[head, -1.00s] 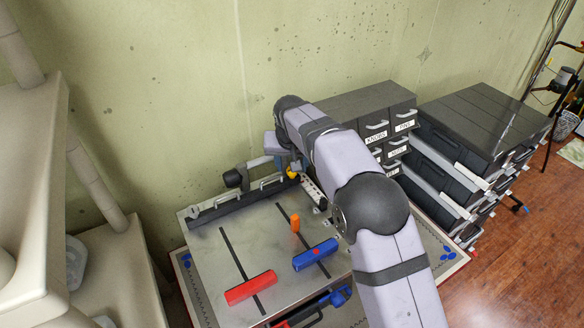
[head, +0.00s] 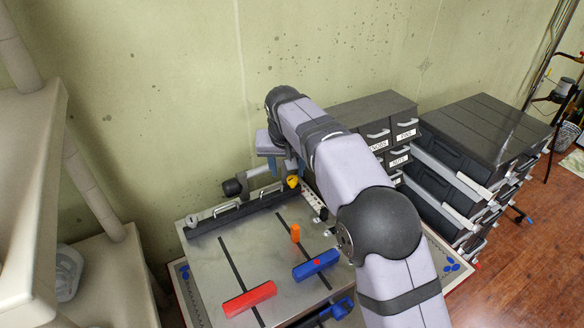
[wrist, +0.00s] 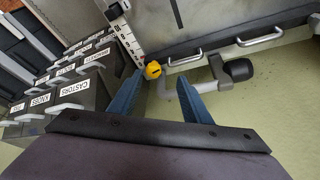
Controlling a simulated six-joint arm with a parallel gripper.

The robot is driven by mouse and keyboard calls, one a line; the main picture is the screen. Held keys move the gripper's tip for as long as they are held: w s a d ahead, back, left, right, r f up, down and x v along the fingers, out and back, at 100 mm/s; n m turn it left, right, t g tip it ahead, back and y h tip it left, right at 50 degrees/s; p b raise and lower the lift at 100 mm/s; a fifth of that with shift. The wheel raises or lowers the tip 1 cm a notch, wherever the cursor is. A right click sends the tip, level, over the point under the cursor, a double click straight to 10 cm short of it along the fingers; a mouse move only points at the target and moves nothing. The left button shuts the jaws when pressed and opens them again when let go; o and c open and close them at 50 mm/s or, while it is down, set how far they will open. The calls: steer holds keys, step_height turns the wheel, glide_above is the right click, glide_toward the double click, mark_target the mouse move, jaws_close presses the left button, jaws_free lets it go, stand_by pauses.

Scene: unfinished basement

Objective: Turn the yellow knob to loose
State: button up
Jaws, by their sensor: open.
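The yellow knob (head: 293,181) sits at the back of the metal bench plate, at the right end of the dark rail with handles. In the wrist view the knob (wrist: 153,70) shows just beyond the fingertips, between them. My gripper (head: 281,168) is open and empty, just above and behind the knob in the head view. Its two blue fingers also show in the wrist view (wrist: 160,77), spread apart and not seen touching the knob. The knob's setting cannot be read.
A red block (head: 249,299), a blue block (head: 316,265) and an orange cylinder (head: 295,233) are on the plate. A dark-ended grey bar (head: 233,187) is left of the knob. Labelled drawers (head: 376,112) stand close on the right, beside stacked dark cases (head: 480,135).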

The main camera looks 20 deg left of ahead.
mark_target(292, 179)
steer(key=a, duration=0.1)
steer(key=a+f, duration=0.1)
steer(key=a+p, duration=0.1)
steer(key=shift+f, duration=0.3)
steer(key=shift+w+d+f+m+h+p, duration=0.25)
steer(key=shift+w+d+f+m+p, duration=0.25)
steer(key=shift+f+m, duration=0.3)
steer(key=shift+w+d+f+m+h+p, duration=0.3)
steer(key=shift+w+d+f+m, duration=0.25)
steer(key=shift+w+f+m, duration=0.2)
steer(key=shift+w+d+f+m+h+p, duration=0.25)
steer(key=shift+w+d+f+m+p, duration=0.15)
steer(key=shift+w+d+f+m, duration=0.35)
steer(key=shift+s+a+r, duration=0.15)
steer(key=shift+s+a, duration=0.05)
steer(key=shift+a, duration=0.05)
steer(key=shift+c, duration=0.6)
steer(key=c, duration=0.9)
